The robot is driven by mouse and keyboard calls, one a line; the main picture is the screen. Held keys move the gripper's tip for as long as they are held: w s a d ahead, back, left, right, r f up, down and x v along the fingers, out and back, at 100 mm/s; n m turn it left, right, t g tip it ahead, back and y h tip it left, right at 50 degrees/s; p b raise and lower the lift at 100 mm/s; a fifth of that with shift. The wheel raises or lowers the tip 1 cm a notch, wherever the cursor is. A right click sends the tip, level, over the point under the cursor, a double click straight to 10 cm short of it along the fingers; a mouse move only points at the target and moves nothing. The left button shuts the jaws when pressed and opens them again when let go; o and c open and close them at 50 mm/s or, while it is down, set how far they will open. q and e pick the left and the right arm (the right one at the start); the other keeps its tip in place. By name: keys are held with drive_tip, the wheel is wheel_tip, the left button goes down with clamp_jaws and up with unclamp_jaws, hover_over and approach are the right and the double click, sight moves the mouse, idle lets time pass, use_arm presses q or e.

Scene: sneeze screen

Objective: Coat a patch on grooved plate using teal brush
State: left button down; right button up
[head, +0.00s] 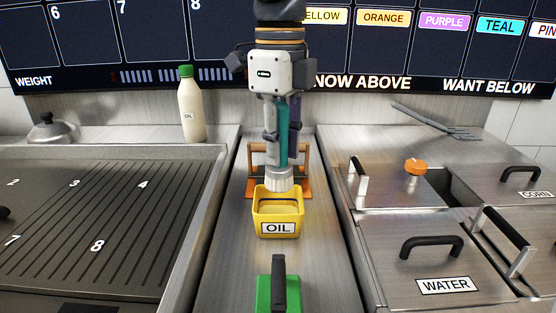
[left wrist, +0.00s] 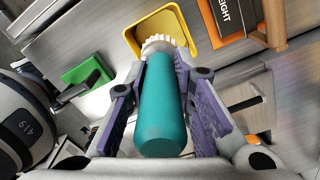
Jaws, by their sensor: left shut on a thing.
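My left gripper (head: 283,157) points down and is shut on the teal brush (head: 283,142), which hangs upright with its pale bristles (head: 278,181) low. The bristles are at the far rim of the yellow oil tub (head: 278,228); I cannot tell whether they dip inside. In the left wrist view the teal handle (left wrist: 162,120) lies between the purple finger pads, bristles toward the yellow tub (left wrist: 185,28). The grooved plate (head: 100,215), marked with numbers, lies at the left in the head view. My right gripper is not in view.
An orange-and-wood holder (head: 304,170) stands behind the tub. A green block with a black handle (head: 279,285) is in front. An oil bottle (head: 191,110) stands back left, beside a metal dome (head: 55,130). Lidded bins, including water (head: 430,262), fill the right.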

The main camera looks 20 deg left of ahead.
sight(279, 189)
use_arm(q)
drive_tip(key=shift+f, duration=3.65)
drive_tip(key=shift+f, duration=0.6)
drive_tip(key=shift+r, duration=3.55)
